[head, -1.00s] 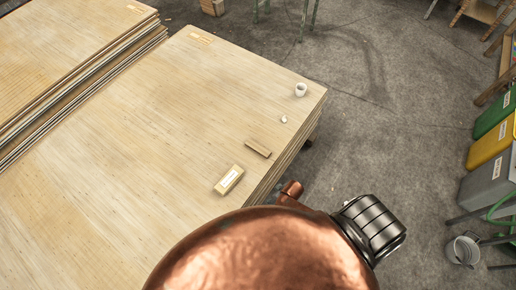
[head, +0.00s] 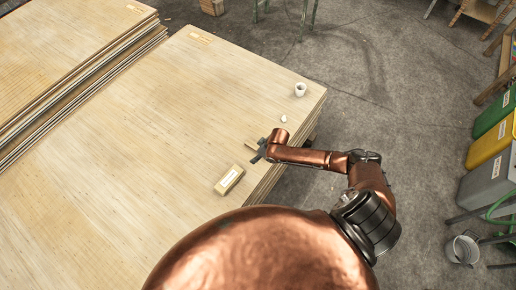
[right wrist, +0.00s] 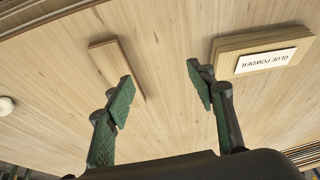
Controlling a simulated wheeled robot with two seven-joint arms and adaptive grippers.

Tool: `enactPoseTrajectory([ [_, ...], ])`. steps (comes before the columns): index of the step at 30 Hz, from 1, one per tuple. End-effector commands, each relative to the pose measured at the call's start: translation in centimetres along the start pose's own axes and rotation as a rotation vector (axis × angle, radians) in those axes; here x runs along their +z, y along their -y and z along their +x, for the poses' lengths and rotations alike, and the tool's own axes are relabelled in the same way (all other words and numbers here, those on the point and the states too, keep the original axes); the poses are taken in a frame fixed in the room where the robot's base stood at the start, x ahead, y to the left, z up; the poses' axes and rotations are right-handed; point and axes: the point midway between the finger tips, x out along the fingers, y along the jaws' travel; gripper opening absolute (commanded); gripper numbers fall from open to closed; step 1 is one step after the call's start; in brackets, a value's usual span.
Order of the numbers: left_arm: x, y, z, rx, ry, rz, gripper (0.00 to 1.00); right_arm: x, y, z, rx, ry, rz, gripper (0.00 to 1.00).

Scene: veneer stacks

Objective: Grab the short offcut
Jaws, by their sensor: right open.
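The short offcut, a small flat wooden strip (right wrist: 108,62), lies on the veneer stack near its edge. In the head view only its left end (head: 250,144) shows; my right gripper hides the rest. My right gripper (head: 261,153) is over the stack's edge, close above the offcut. In the right wrist view its green-padded fingers (right wrist: 162,80) are spread, with nothing between them. The left finger overlaps the offcut's near part in the picture; I cannot tell whether they touch. My left gripper is not in view.
A block labelled "GLUE POWDER" (right wrist: 232,50) lies beside the offcut, also in the head view (head: 229,180). A small white object (head: 284,119) and a white cup (head: 300,90) stand farther along the edge. The left part of the stack (head: 130,150) is clear.

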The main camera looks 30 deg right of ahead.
Motion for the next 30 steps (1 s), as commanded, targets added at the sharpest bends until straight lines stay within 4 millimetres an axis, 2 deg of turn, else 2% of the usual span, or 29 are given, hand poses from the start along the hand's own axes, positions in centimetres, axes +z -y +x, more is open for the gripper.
enactPoseTrajectory([
  [1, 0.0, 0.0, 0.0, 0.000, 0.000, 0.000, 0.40, -0.8, -2.2, -0.7, 0.022, 0.000, 0.003, 0.51],
  [2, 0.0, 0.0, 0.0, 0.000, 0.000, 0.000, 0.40, -1.1, -3.2, -1.0, 0.029, -0.001, 0.009, 0.51],
  [6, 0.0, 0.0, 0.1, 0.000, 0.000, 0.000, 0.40, -1.9, -5.4, -1.3, 0.045, -0.002, 0.026, 0.51],
  [16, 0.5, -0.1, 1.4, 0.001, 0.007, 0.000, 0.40, -1.7, -6.2, 2.0, 0.048, -0.001, 0.031, 0.51],
  [24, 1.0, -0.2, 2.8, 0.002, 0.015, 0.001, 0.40, -1.6, -6.8, 5.7, 0.047, -0.001, 0.030, 0.51],
  [30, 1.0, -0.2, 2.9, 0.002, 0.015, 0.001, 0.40, -1.7, -6.8, 6.1, 0.047, -0.002, 0.030, 0.51],
])
